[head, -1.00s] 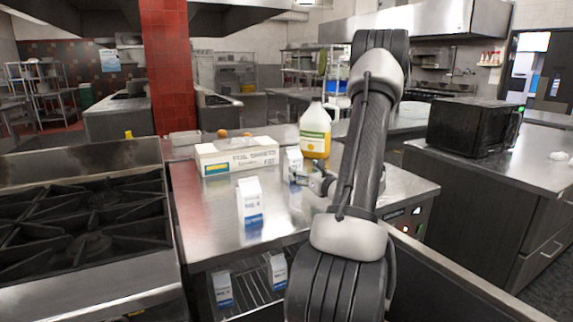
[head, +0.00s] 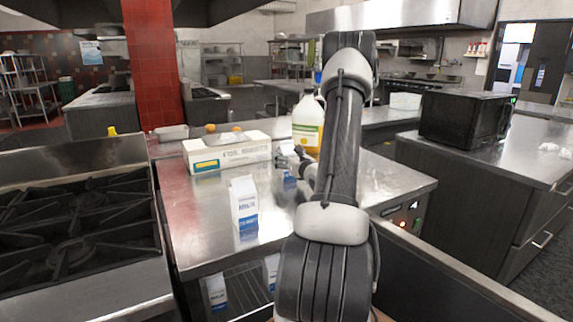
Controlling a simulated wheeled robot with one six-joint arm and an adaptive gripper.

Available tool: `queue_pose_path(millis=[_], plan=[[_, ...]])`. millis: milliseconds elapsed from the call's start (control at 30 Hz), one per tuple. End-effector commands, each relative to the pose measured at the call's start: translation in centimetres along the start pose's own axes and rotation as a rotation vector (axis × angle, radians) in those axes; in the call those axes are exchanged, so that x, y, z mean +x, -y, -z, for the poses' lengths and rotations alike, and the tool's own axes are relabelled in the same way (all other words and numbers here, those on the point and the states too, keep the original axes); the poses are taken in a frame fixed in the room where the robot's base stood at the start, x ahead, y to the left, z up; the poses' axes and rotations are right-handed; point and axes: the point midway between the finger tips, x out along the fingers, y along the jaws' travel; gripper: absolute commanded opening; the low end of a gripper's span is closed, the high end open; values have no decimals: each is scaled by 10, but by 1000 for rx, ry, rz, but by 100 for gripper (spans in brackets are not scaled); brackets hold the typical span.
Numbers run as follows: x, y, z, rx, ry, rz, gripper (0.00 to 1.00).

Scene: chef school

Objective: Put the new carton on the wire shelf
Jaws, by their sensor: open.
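A white and blue milk carton (head: 244,205) stands upright on the steel counter (head: 200,232), nearer to me. A second carton (head: 288,147) stands farther back, beside the foil box. My gripper (head: 297,161) is open at this far carton and partly covers it. I cannot tell whether its fingers are around the carton or only in front of it. The wire shelf (head: 248,287) is under the counter top. Two similar cartons stand on it, one at the left (head: 216,290) and one farther right (head: 271,268), partly hidden by the counter edge and my arm.
A foil sheets box (head: 228,152) lies at the back of the counter, and a yellow jug (head: 306,122) stands behind my gripper. A gas stove (head: 75,225) adjoins at the left. A black microwave (head: 466,119) sits on the right counter.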

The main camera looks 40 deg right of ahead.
Motion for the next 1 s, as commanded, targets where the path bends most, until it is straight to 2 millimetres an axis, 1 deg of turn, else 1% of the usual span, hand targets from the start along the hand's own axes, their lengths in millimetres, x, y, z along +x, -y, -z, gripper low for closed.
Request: queue_pose_path(millis=[167,267,300,467,500,533,567,733,800,867,967,1000], plan=[[0,0,0,0,0,1,79],[0,0,0,0,0,1,62],[0,0,0,0,0,1,55],[0,0,0,0,0,0,26],[0,0,0,0,0,1,18],[0,0,-1,-1,2,1,15],[0,0,-1,-1,2,1,10],[0,0,-2,-1,2,1,10],[0,0,-6,-2,2,1,10],[0,1,-14,-3,4,1,10],[0,0,-33,-5,6,1,10],[0,0,-42,-5,7,1,10]])
